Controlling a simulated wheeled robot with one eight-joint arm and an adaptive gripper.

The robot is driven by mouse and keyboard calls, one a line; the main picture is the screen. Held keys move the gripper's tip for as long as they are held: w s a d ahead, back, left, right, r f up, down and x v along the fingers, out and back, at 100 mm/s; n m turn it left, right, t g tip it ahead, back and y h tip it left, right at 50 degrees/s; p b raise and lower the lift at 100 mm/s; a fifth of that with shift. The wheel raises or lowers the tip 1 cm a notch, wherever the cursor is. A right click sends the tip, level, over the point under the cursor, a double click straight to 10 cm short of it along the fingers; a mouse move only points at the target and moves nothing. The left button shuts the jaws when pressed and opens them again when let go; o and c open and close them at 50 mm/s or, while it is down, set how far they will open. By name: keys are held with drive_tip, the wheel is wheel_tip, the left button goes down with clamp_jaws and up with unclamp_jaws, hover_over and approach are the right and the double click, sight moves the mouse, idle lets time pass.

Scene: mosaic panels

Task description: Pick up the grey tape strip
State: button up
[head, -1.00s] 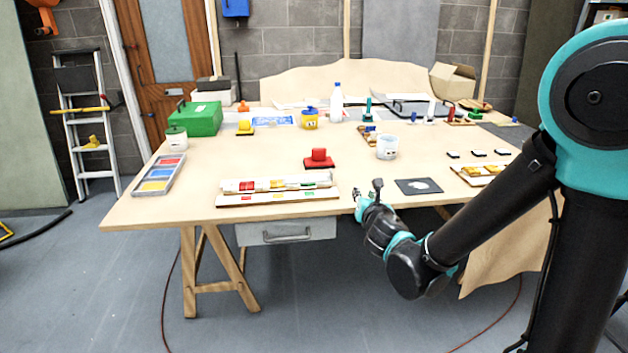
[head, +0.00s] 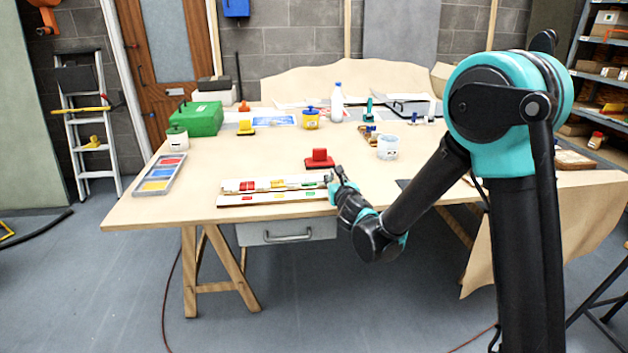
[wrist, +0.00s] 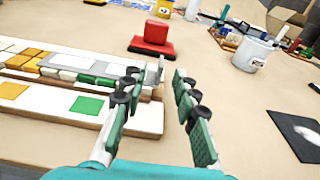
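A grey strip, seemingly the tape strip (wrist: 136,68), lies along the coloured tiles of the rear mosaic panel (wrist: 30,43) in the wrist view. Its right end stands up a little near the panel's end. My gripper (wrist: 157,95) is open and empty, with its teal-padded fingers apart. The grey end shows just beyond the fingertips, between them; I cannot tell whether either finger touches it. In the head view my gripper (head: 338,178) is at the right end of the panels, and the strip cannot be made out clearly.
A white front panel (wrist: 140,117) with coloured tiles lies beside the left finger. A red block on a base (head: 319,158) stands behind the panels. A white tub (head: 387,148) is behind right, a dark square (wrist: 299,135) at right. The table between is bare.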

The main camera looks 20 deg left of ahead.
sight(332, 174)
drive_tip(key=shift+f+x, duration=0.1)
drive_tip(key=shift+x, duration=1.25)
drive_tip(key=shift+f+x, duration=0.15)
drive_tip(key=shift+x, duration=1.2)
drive_tip(key=shift+d, duration=0.1)
clamp_jaws()
